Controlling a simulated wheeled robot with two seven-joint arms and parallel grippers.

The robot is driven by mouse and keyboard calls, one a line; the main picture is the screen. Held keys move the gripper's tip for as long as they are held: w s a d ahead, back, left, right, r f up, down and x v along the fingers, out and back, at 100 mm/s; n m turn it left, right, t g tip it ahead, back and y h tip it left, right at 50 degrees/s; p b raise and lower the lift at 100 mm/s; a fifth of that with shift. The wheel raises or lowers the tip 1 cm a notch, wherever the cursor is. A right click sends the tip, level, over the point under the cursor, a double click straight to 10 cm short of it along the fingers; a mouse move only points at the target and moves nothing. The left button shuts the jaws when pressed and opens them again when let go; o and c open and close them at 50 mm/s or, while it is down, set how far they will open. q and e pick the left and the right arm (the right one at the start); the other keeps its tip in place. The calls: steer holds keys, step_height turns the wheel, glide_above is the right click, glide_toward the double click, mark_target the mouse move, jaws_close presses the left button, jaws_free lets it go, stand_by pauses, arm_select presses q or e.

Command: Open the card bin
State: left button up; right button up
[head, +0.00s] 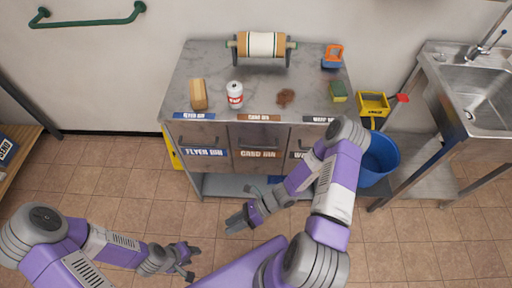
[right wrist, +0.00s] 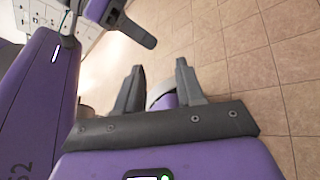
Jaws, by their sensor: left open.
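The card bin (head: 258,140) is the middle front of the grey cabinet, with a brown label reading CARD BIN. It looks closed, flush with the flyer bin (head: 202,138) on its left. My right gripper (head: 236,221) is below and in front of the card bin, apart from it. In the right wrist view the fingers of this gripper (right wrist: 160,78) are spread, with no bin between them. My left gripper (head: 190,262) is open and empty, low over the floor, farther from the cabinet.
My right arm partly hides the right-hand bin (head: 304,138). A blue bucket (head: 380,158) and a sink (head: 474,88) stand to the right.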

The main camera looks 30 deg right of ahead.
steer(key=w+d+r+m+t, duration=0.1)
steer(key=w+d+m+t, duration=0.3)
steer(key=w+m+t, duration=0.25)
steer(key=m+t+h+b, duration=0.1)
steer(key=m+t+h, duration=0.9)
steer(key=m, duration=0.7)
glide_toward(257, 147)
steer(key=w+f+t+y, duration=0.1)
steer(key=w, duration=0.3)
steer(key=shift+n, duration=0.35)
steer(key=b+x, duration=0.1)
steer(key=x, duration=0.5)
steer(key=shift+w+a, duration=0.2)
jaws_close()
